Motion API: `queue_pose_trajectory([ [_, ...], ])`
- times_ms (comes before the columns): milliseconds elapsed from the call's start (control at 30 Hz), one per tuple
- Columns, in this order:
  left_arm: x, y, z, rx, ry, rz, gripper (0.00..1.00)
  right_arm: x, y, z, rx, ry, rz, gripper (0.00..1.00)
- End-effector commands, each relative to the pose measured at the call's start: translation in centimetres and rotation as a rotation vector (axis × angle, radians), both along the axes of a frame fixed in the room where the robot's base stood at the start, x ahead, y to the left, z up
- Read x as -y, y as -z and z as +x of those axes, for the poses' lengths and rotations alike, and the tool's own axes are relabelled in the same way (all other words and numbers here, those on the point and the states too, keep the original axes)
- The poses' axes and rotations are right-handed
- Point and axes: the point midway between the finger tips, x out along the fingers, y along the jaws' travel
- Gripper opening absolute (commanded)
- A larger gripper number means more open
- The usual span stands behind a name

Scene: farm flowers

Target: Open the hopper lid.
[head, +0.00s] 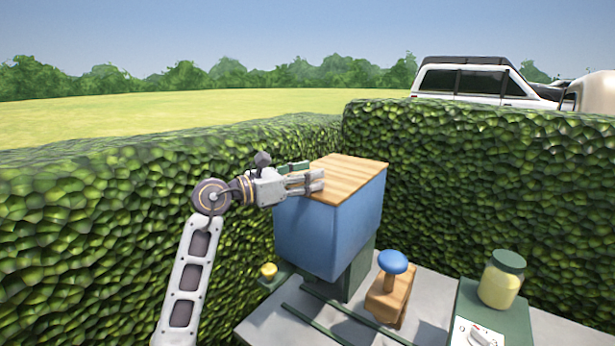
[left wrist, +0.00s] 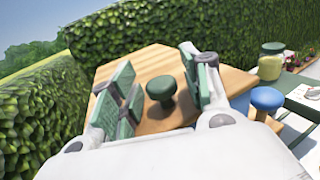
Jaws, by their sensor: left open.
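The hopper (head: 322,230) is a blue box on a green stand in the middle of the head view. Its flat wooden lid (head: 350,172) lies on top and looks shut. In the left wrist view the lid (left wrist: 150,60) fills the middle and carries a dark green knob (left wrist: 160,90). My left gripper (head: 312,180) is over the lid's left part in the head view. It is open, with its green-padded fingers on either side of the knob. I cannot tell whether they touch it. The knob is hidden behind the gripper in the head view.
A blue-topped knob on a wooden block (head: 390,295) stands right of the hopper. A jar with a green lid (head: 501,280) stands on a green box at the right. Hedges (head: 460,180) close in behind and at the left.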

Motion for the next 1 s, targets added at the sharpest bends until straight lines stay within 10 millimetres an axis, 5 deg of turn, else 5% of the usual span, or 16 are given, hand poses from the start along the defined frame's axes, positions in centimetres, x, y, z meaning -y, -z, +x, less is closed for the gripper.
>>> queue_pose_trajectory([
  [367,0.2,0.0,0.1,0.0,0.0,0.0,0.46,-1.4,0.2,-0.8,-0.009,0.005,0.015,0.4],
  [700,0.2,0.0,0.1,0.0,0.0,0.0,0.02,-1.3,0.1,-0.6,-0.006,0.004,0.014,0.4],
  [1000,0.2,0.0,0.1,-0.001,0.0,0.001,0.0,0.1,-0.1,-0.4,-0.005,0.0,-0.001,0.4],
])
